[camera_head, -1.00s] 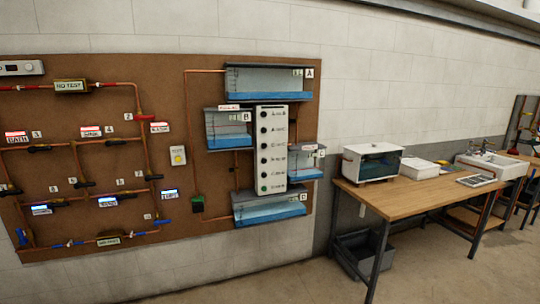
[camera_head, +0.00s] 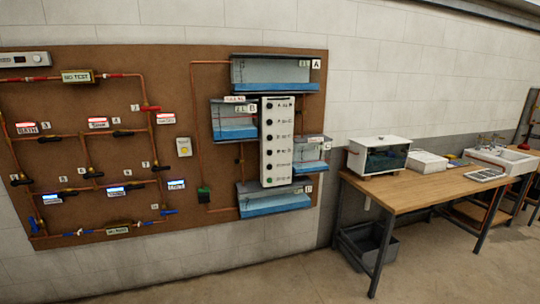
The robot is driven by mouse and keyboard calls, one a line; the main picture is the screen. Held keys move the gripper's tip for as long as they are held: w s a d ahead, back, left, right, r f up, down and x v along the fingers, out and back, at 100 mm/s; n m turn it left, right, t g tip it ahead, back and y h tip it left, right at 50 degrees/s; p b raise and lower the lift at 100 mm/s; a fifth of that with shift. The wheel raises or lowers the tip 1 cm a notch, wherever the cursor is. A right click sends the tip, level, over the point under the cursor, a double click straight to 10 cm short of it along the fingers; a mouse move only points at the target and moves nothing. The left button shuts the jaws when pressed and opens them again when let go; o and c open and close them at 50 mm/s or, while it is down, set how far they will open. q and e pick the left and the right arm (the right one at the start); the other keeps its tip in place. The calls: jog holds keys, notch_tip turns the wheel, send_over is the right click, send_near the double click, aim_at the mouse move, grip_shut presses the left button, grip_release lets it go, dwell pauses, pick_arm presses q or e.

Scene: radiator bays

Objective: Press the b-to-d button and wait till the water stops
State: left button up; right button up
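A white panel (camera_head: 268,140) with a column of several dark round buttons is mounted on the brown board. The button labels are too small to read surely. Around the panel are the water tanks: tank A (camera_head: 275,74) at the top, tank B (camera_head: 233,122) to the left, a small tank (camera_head: 312,158) to the right, whose letter is unclear, and tank D (camera_head: 273,200) at the bottom. Each holds blue water. Neither of my grippers is in view.
Copper pipes with valves and labels cover the left of the brown board (camera_head: 110,165). A wooden table (camera_head: 410,194) to the right carries a white glass-fronted box (camera_head: 378,156) and a sink (camera_head: 505,160). A grey bin (camera_head: 368,244) stands beneath. Floor in front is clear.

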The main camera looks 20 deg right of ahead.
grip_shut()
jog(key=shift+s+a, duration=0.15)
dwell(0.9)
